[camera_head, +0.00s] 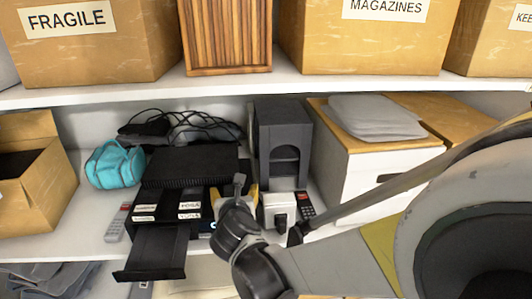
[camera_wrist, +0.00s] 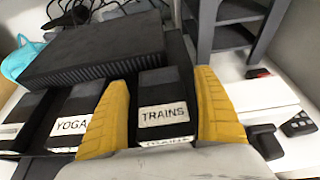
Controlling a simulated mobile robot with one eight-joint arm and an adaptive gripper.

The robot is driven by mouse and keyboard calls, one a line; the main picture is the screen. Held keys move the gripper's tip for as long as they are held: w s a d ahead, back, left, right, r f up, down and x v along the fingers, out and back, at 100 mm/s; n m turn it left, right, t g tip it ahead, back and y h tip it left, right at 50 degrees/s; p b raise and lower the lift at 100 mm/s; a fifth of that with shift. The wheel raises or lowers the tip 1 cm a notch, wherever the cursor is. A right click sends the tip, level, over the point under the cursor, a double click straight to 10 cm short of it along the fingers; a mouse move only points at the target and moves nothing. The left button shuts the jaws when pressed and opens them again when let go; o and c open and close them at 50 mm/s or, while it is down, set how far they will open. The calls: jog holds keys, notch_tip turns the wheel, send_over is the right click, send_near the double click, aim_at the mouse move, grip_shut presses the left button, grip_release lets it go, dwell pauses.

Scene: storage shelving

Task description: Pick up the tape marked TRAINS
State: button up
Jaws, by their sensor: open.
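The tape marked TRAINS (camera_wrist: 166,110) is a black cassette with a white label, standing at the right end of a row of tapes in the wrist view. My gripper (camera_wrist: 162,82) is open, its two yellow fingers on either side of this tape, left and right. I cannot tell whether they touch it. The tape marked YOGA (camera_wrist: 75,120) is just left of the left finger. In the head view my gripper (camera_head: 238,190) is over the right end of the black tape unit (camera_head: 150,252), and my wrist hides the TRAINS tape.
A black ribbed box (camera_head: 190,163) lies behind the tapes. A dark speaker-like box (camera_head: 282,140) stands behind right. A white device (camera_head: 280,207) and a remote (camera_head: 305,205) lie to the right. A teal bag (camera_head: 115,165) is left. The upper shelf edge (camera_head: 130,92) runs above.

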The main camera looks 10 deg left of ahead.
jog(key=shift+w+a+f, duration=0.1)
jog(key=shift+w+f, duration=0.1)
jog(key=shift+w, duration=0.25)
jog(key=shift+c, duration=0.3)
jog(key=c, duration=1.3)
